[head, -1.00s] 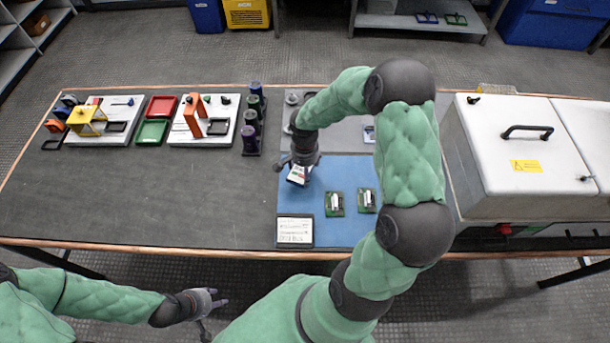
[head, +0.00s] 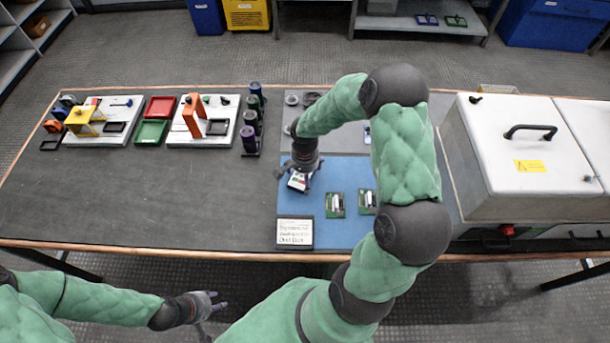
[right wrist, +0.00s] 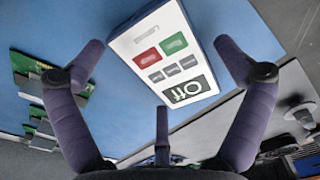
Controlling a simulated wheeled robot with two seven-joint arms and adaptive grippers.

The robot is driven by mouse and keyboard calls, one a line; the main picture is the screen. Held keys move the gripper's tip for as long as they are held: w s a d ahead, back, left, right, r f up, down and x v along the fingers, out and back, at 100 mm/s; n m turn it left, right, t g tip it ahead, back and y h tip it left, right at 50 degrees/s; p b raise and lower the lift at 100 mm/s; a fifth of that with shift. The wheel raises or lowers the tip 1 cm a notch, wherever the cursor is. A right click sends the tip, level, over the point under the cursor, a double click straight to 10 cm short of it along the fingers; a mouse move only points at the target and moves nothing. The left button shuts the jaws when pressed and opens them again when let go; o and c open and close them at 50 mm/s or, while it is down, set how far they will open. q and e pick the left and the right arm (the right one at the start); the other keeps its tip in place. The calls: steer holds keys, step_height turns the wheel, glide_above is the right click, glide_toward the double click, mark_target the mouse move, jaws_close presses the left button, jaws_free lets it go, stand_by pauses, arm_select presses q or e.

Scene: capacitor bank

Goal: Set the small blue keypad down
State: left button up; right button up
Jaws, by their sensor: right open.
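The small keypad (head: 298,182) has a white face and blue sides. It lies on the blue mat (head: 345,172), right below my right gripper (head: 303,170). In the right wrist view the keypad (right wrist: 158,62) shows a red button, a green button, small grey buttons and a dark display. The fingers of the right gripper (right wrist: 163,68) are spread wide around it, with gaps on both sides. My left gripper (head: 212,302) hangs in front of the table's near edge, empty with its fingers apart.
Two green circuit boards (head: 335,204) (head: 367,201) lie right of the keypad. A lettered sign (head: 295,232) is at the mat's near left corner. A white lidded machine (head: 520,165) stands at the right. The dark table's middle left is clear.

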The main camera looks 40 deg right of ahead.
steer(key=shift+r, duration=0.1)
steer(key=shift+r+p, duration=0.2)
steer(key=shift+p, duration=0.1)
step_height(320, 180, up, 12)
steer(key=p, duration=0.3)
steer(key=shift+f, duration=0.15)
steer(key=shift+p, duration=0.3)
